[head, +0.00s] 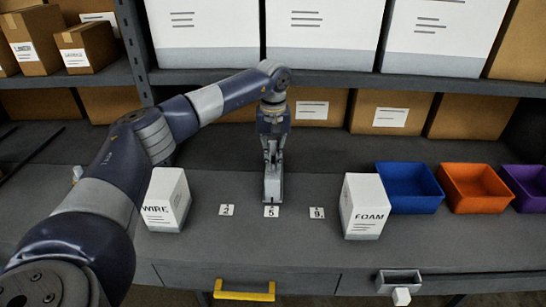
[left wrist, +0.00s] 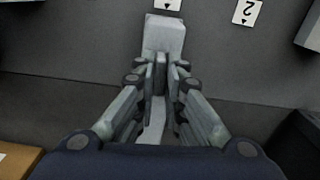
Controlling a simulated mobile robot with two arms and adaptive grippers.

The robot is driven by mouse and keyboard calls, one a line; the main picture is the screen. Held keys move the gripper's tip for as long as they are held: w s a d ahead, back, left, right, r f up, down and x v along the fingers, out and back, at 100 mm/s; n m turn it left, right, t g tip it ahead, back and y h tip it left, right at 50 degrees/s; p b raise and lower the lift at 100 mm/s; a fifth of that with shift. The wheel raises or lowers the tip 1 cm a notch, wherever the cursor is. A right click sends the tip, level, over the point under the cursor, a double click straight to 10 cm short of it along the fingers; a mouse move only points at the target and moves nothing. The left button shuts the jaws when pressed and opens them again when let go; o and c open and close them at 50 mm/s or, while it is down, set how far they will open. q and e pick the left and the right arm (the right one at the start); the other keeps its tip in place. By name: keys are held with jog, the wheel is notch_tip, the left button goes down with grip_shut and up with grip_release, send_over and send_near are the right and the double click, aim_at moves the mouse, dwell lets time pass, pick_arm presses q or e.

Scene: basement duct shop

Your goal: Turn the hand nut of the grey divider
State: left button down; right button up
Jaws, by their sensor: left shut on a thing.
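The grey divider (head: 272,189) stands on the bench just behind the tag marked 5, between the WIRE box and the FOAM box. My left gripper (head: 272,160) comes down from above and is shut on the upper part of the divider. In the left wrist view, the fingers (left wrist: 161,75) close together at the near side of the pale grey divider (left wrist: 164,33). I cannot make out the hand nut; the fingers cover that part. My right gripper is not in view.
The white WIRE box (head: 166,199) stands left and the FOAM box (head: 365,206) right. Tags 2 (head: 227,210) and 9 (head: 317,213) lie beside tag 5 (head: 271,211). Blue (head: 409,205), orange (head: 475,205) and purple bins are at right. A loaded shelf hangs behind.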

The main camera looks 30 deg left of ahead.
aim_at(273, 159)
pick_arm(q)
jog(key=shift+w+r+m, duration=0.15)
jog(key=shift+r+m, duration=0.05)
jog(key=shift+m, duration=0.3)
jog(key=c, duration=1.8)
grip_release()
jog(key=shift+o, duration=0.6)
jog(key=shift+f, duration=0.1)
notch_tip(273, 159, up, 12)
